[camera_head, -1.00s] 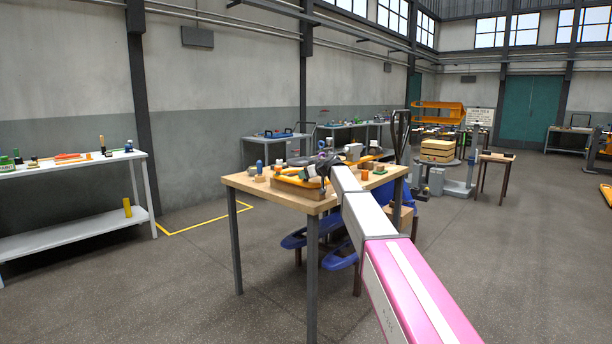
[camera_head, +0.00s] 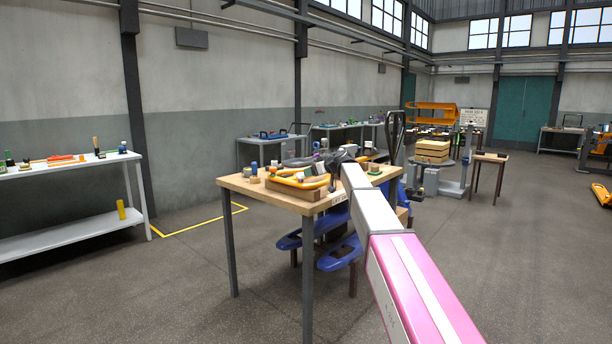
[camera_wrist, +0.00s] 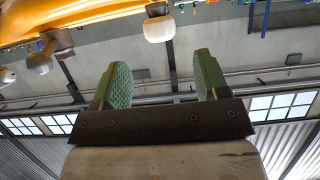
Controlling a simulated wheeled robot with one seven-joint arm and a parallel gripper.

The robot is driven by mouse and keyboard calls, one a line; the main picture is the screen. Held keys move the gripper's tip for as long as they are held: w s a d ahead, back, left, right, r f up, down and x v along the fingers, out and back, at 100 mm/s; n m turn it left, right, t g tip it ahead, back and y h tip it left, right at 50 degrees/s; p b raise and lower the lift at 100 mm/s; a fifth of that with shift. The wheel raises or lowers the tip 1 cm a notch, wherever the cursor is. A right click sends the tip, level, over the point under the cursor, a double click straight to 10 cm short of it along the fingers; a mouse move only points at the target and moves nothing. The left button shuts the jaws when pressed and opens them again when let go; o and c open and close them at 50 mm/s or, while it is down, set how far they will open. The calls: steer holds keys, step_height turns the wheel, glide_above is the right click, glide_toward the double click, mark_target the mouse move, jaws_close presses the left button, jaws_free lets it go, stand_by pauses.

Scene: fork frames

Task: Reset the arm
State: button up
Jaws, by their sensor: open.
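My gripper (camera_wrist: 163,82) is open in the wrist view, with two green textured pads apart and nothing between them. In the head view my arm reaches forward from the lower right, and its dark end (camera_head: 343,157) is over or just beyond the right part of a wooden workbench (camera_head: 235,184). The fingertips cannot be made out there.
A white shelf table (camera_head: 70,230) stands at left. A stack of wooden crates (camera_head: 432,151) is behind at right.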

steer(key=shift+v, duration=1.25)
steer(key=s+d+f+m+g+h, duration=0.1)
steer(key=s+d+f+m+h, duration=0.15)
steer(key=s+f, duration=0.5)
steer(key=s+d+f+m+g+h, duration=0.1)
steer(key=s+d+f, duration=0.35)
steer(key=f, duration=0.65)
steer(key=s+d+f+m+g+h, duration=0.1)
steer(key=s+d+f+h, duration=0.15)
steer(key=s+f, duration=0.55)
steer(key=s+d+f+m+g+h, duration=0.1)
steer(key=s+d+f, duration=0.3)
steer(key=s, duration=0.5)
steer(key=s+d+f+m+g+h, duration=0.2)
steer(key=s+d+f+m, duration=0.1)
steer(key=s+f, duration=0.4)
steer(key=s+d+f+m+g+h, duration=0.1)
steer(key=s+d+f, duration=0.3)
steer(key=s, duration=0.7)
step_height(320, 180, down, 2)
steer(key=shift+d+f+m+g+h, duration=0.2)
steer(key=shift+d+m+g+h, duration=0.1)
steer(key=shift+d+m+g, duration=0.25)
